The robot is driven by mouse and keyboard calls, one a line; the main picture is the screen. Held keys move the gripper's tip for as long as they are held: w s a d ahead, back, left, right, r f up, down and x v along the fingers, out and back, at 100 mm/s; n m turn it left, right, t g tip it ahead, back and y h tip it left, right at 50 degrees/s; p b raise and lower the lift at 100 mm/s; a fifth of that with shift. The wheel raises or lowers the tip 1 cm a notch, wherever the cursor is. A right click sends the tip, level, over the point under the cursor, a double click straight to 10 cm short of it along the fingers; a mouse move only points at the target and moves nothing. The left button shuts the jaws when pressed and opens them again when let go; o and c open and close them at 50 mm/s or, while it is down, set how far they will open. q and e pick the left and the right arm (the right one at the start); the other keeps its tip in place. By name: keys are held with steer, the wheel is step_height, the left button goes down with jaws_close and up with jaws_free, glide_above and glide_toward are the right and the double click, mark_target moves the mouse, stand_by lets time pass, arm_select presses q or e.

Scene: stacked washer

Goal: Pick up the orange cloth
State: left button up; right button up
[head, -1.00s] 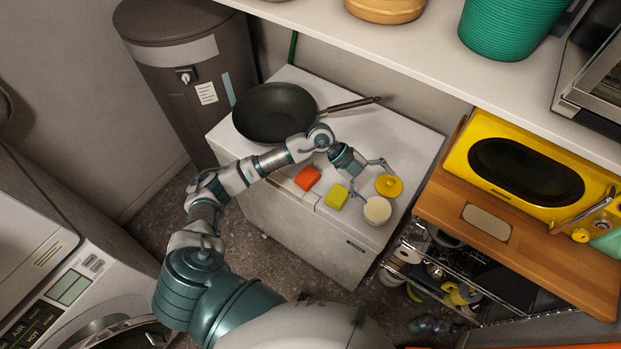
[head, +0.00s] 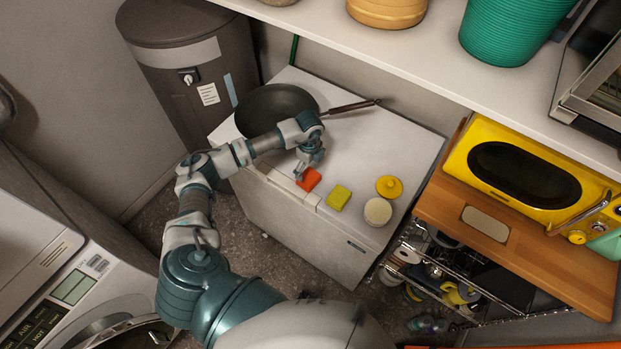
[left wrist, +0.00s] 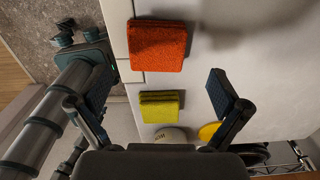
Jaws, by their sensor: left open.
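The orange cloth (head: 309,180) is a small folded block on the front edge area of the white chest top. In the left wrist view the orange cloth (left wrist: 158,46) lies ahead of the fingers, left of centre. My left gripper (head: 302,172) is just above and beside the cloth in the head view. In the left wrist view my left gripper (left wrist: 160,88) is open, its two fingers wide apart, with nothing held. My right gripper is not in view.
A yellow-green cloth (head: 339,197), a round white-topped container (head: 377,211) and a yellow lid (head: 389,187) stand to the right on the white chest (head: 375,150). A dark pan (head: 272,108) lies behind my arm. The shelf (head: 400,50) overhangs the back.

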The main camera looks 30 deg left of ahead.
mark_target(309, 177)
arm_select(q)
steer(key=shift+a+f, duration=0.45)
steer(key=shift+f, duration=0.3)
steer(key=f, duration=0.1)
steer(key=f+p, duration=0.1)
steer(key=f, duration=0.2)
steer(key=shift+s+d+f, duration=0.25)
steer(key=shift+s+f, duration=0.05)
steer(key=shift+d+f, duration=0.1)
steer(key=shift+d, duration=0.3)
steer(key=c, duration=0.3)
steer(key=shift+a, duration=0.15)
steer(key=c, duration=0.7)
steer(key=shift+a, duration=0.2)
steer(key=shift+r, duration=0.55)
step_height(309, 177, up, 2)
steer(key=shift+w+r+b, duration=0.1)
steer(key=shift+b, duration=0.2)
steer(key=s+d, duration=0.3)
steer(key=s, duration=0.1)
steer(key=s+d+r+b, duration=0.1)
steer(key=s+d, duration=0.3)
steer(key=s+d+b, duration=0.1)
steer(key=s+d, duration=0.2)
steer(key=s, duration=0.1)
steer(key=shift+s+d+r, duration=0.2)
steer(key=shift+s+r, duration=0.05)
steer(key=shift+r, duration=0.15)
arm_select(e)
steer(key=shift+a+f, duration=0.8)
